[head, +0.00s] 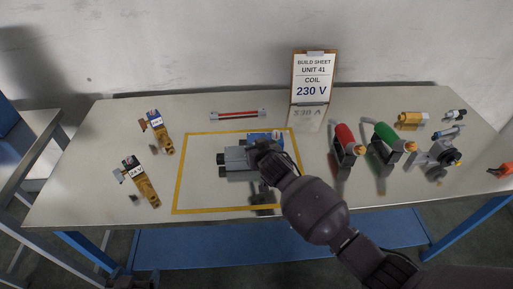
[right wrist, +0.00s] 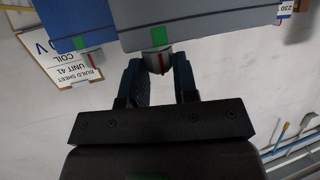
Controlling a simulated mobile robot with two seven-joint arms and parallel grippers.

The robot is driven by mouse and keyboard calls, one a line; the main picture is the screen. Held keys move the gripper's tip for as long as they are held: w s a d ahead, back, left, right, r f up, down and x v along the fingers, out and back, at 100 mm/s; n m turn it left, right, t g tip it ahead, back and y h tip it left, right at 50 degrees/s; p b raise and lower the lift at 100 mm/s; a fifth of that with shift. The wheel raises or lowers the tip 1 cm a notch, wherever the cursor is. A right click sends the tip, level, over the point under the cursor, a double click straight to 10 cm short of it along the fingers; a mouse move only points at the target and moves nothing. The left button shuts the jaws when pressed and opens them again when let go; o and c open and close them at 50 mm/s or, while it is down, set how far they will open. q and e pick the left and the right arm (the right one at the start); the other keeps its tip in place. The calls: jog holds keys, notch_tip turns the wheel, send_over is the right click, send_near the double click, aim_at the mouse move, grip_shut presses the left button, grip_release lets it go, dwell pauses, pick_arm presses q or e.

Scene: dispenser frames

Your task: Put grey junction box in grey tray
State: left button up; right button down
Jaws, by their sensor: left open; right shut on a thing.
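A grey boxy thing, which I take for the grey junction box (head: 236,159), is inside the yellow outline in the head view, with dark parts at its left side. A blue block (head: 257,135) shows just behind it to the right. My right gripper (head: 262,149) is at the right end of the grey box. In the right wrist view the gripper (right wrist: 157,68) is shut on a small light piece with a red stripe, at the edge of the grey box (right wrist: 200,22), below a green square. No grey tray can be told apart. My left gripper is not in view.
A clipboard (head: 313,72) reading 230 V stands at the back. Two tagged yellow-brown parts (head: 145,186) lie left. Red (head: 345,138) and green (head: 388,137) cylinders and several fittings stand right. The front of the yellow outline (head: 215,211) is mostly clear.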

jog(key=shift+f, duration=0.2)
jog(key=c, duration=0.9)
grip_release()
jog(key=shift+s+r, duration=0.1)
jog(key=shift+r, duration=0.1)
jog(key=v, duration=1.2)
jog(key=shift+m+g+h, duration=0.4)
jog(key=shift+m+h, duration=0.3)
jog(key=s+d+f, duration=0.6)
jog(key=d, duration=0.1)
jog(key=s+d+f, duration=0.3)
jog(key=s, duration=0.1)
jog(key=shift+d+p, duration=0.15)
jog(key=shift+p, duration=0.2)
jog(key=shift+o, duration=0.4)
jog(key=s+d+f+h, duration=0.2)
jog(key=s+d+f, duration=0.2)
jog(key=s+d, duration=0.5)
jog(key=s, duration=0.3)
jog(key=shift+d+m+g, duration=0.2)
jog(key=shift+m+g, duration=0.1)
jog(key=shift+o, duration=1.4)
jog(key=shift+s+d+f, duration=0.15)
jog(key=shift+s+d, duration=0.1)
jog(key=shift+s, duration=0.05)
